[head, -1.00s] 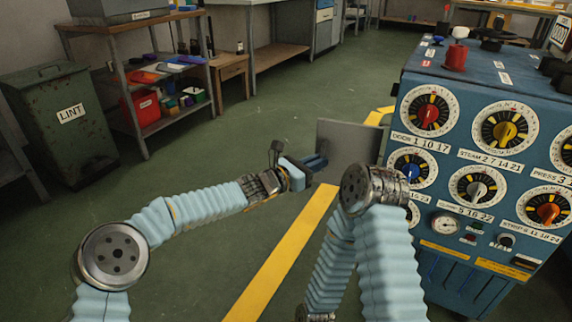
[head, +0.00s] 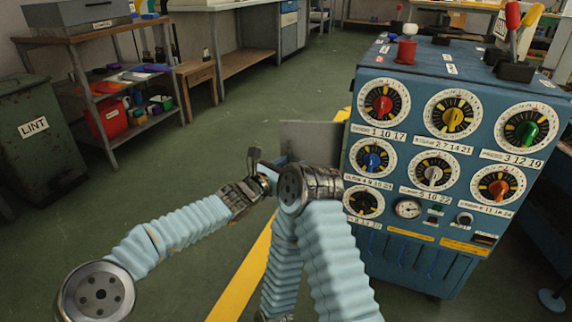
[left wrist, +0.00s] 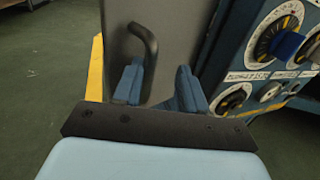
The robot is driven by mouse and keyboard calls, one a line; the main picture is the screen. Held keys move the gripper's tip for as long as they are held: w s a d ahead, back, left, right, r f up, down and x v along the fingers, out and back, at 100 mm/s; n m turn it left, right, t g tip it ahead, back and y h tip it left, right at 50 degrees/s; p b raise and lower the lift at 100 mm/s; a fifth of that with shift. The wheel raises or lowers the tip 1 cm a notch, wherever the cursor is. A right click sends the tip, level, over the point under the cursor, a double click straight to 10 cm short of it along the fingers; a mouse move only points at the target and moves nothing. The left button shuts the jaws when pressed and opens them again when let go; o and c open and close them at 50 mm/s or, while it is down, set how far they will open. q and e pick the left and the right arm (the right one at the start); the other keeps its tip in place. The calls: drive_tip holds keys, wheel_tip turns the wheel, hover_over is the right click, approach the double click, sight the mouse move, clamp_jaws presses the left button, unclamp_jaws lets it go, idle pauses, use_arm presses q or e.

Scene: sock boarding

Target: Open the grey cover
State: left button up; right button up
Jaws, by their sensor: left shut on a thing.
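The grey cover (head: 315,132) is a flat upright panel standing out from the left side of the blue machine (head: 400,255). In the left wrist view the grey cover (left wrist: 175,25) fills the upper middle, and its dark bent handle (left wrist: 150,45) is between the blue fingers. My left gripper (head: 283,160) is at the cover, shut on the handle; it also shows in the left wrist view (left wrist: 158,90). My right arm crosses in front of the cover's lower part and partly hides the left gripper. My right gripper is out of the picture.
The machine's front carries several dials, such as a red one (head: 383,104), with levers (head: 512,45) on top. A green lint bin (head: 40,135) and a shelf (head: 108,95) stand at left. A yellow floor line (head: 245,275) runs below my arms. The green floor between is clear.

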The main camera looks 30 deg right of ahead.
use_arm(q)
drive_tip(key=shift+o, duration=0.2)
drive_tip(key=shift+s+d, duration=0.1)
drive_tip(key=b+v, duration=0.2)
drive_tip(key=v, duration=1.2)
